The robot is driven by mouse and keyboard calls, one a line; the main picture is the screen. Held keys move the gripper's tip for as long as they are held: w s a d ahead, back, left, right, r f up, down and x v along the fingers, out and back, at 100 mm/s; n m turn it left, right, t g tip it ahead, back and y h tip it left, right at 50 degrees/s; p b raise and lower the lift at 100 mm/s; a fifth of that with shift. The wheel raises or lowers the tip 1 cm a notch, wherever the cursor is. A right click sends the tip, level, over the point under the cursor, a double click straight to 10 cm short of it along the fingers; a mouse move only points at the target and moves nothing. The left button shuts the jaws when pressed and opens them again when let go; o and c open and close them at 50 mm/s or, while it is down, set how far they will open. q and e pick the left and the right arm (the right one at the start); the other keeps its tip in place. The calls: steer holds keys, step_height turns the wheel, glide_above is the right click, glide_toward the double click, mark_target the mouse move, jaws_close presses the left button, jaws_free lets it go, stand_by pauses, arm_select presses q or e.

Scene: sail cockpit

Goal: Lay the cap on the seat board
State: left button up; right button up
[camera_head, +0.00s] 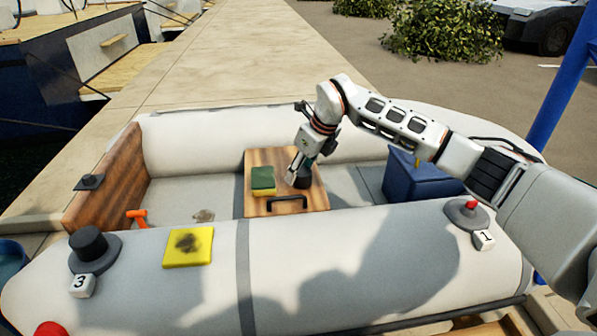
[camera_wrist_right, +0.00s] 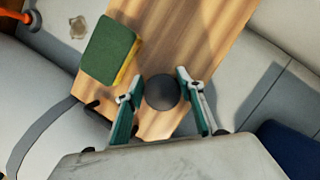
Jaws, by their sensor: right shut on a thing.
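The cap (camera_wrist_right: 162,92) is dark and round, and sits between the fingers of my right gripper (camera_wrist_right: 158,98). In the head view the cap (camera_head: 302,181) shows at the fingertips of my right gripper (camera_head: 297,172), over the right part of the seat board. The seat board (camera_head: 262,208) is brown wood with a black handle at its near edge, lying across the grey boat. I cannot tell whether the cap touches the board or hangs just above it. My right gripper is shut on the cap. My left gripper is not in view.
A green and yellow sponge (camera_head: 263,180) lies on the board, left of the cap. A blue box (camera_head: 418,180) stands to the right. The near tube carries valve 1 (camera_head: 466,212), showing red, black-capped valve 3 (camera_head: 90,245) and a yellow patch (camera_head: 188,247).

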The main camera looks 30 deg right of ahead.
mark_target(304, 171)
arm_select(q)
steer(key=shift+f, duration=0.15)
arm_select(e)
steer(key=shift+f, duration=0.1)
steer(key=o, duration=1.2)
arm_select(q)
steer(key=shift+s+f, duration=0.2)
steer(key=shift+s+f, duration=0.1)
arm_select(e)
steer(key=v, duration=0.1)
steer(key=p+v, duration=0.1)
steer(key=v, duration=0.3)
steer(key=shift+w+r+p, duration=0.3)
steer(key=shift+r+p, duration=0.05)
steer(key=shift+p, duration=0.05)
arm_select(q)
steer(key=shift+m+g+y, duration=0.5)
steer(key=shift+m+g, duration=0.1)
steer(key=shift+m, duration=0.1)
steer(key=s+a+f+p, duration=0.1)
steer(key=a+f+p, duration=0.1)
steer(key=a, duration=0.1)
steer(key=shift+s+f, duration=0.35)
arm_select(e)
steer(key=v, duration=0.6)
steer(key=shift+s+d+r, duration=0.1)
steer(key=shift+s+r, duration=0.05)
steer(key=shift+s, duration=0.35)
